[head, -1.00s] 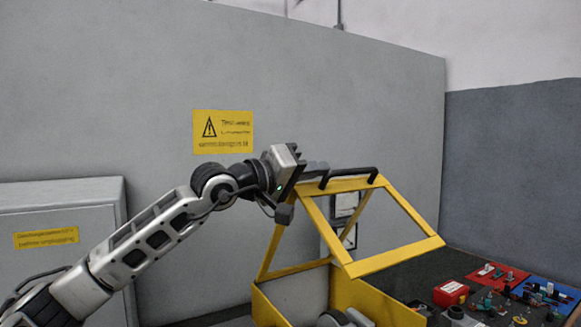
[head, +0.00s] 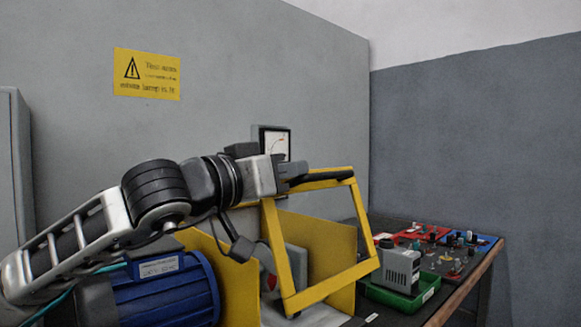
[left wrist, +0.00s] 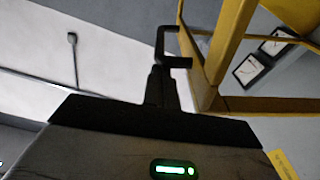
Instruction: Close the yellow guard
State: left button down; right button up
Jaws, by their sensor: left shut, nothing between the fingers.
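The yellow guard (head: 279,250) is an open frame with a window, standing raised and tilted over its yellow box in the head view. A black bar handle (head: 330,176) runs along its top edge. My left gripper (head: 296,171) is shut and empty, at the left end of this handle; whether it touches cannot be told. In the left wrist view the shut fingers (left wrist: 161,88) point at the black handle (left wrist: 161,45), with the guard's yellow bars (left wrist: 232,35) just right of it. My right gripper is not in view.
A blue motor (head: 170,295) lies below my left arm. A dial meter (head: 275,143) is behind the guard. On the table to the right are a green tray (head: 405,298) with a grey device and red and blue panels (head: 475,240) with small parts. A grey wall stands behind.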

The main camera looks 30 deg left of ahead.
aim_at(276, 238)
pick_arm(q)
jog(key=f, duration=0.1)
jog(key=d+f+m+b, duration=0.1)
jog(key=f, duration=0.1)
jog(key=shift+s, duration=0.1)
jog(key=shift+f+b, duration=0.25)
jog(key=shift+b, duration=0.1)
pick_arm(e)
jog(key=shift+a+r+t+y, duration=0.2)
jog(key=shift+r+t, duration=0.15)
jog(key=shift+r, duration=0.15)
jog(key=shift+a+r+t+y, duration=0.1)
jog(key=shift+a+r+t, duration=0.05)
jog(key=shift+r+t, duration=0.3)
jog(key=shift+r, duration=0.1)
